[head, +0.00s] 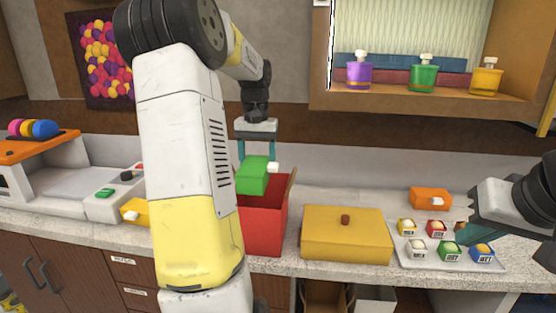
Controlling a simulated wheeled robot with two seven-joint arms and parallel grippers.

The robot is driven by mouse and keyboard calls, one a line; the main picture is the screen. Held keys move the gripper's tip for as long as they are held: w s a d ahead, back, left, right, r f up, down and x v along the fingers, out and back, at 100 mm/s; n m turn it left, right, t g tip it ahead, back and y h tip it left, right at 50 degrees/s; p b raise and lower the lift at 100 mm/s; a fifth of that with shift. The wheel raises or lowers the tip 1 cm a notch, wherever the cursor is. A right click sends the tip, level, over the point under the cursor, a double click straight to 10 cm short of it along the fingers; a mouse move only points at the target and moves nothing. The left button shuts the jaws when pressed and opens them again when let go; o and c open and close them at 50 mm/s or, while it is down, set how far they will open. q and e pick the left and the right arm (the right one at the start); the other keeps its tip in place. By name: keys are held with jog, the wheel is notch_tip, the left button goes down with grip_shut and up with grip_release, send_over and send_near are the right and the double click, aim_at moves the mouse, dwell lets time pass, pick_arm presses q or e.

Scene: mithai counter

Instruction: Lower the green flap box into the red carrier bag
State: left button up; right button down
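The green flap box (252,176) has a small white tag at its right side. It hangs between the teal fingers of my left gripper (256,155), which is shut on it. The red carrier bag (264,231) stands upright on the counter with its top open. The box is at the bag's mouth, in front of its dark red inside; I cannot tell whether its bottom is below the rim. My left arm hides the bag's left part. My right gripper (465,226) is at the right, over the sweets tray, seen from the side; its finger gap is unclear.
A yellow lidded box (346,234) stands just right of the bag. A white tray (499,264) holds several small sweets cups. An orange box (430,198) lies behind it. A yellow box (136,211) and a white machine (103,207) are at the left. Bottles (423,76) stand on the shelf.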

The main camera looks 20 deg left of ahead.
pick_arm(q)
jog(key=shift+f, duration=0.65)
jog(key=shift+f, duration=1.2)
jog(key=shift+f, duration=0.1)
jog(key=shift+f, duration=1.1)
jog(key=shift+f, duration=0.15)
jog(key=shift+f, duration=1.05)
jog(key=shift+f, duration=1.2)
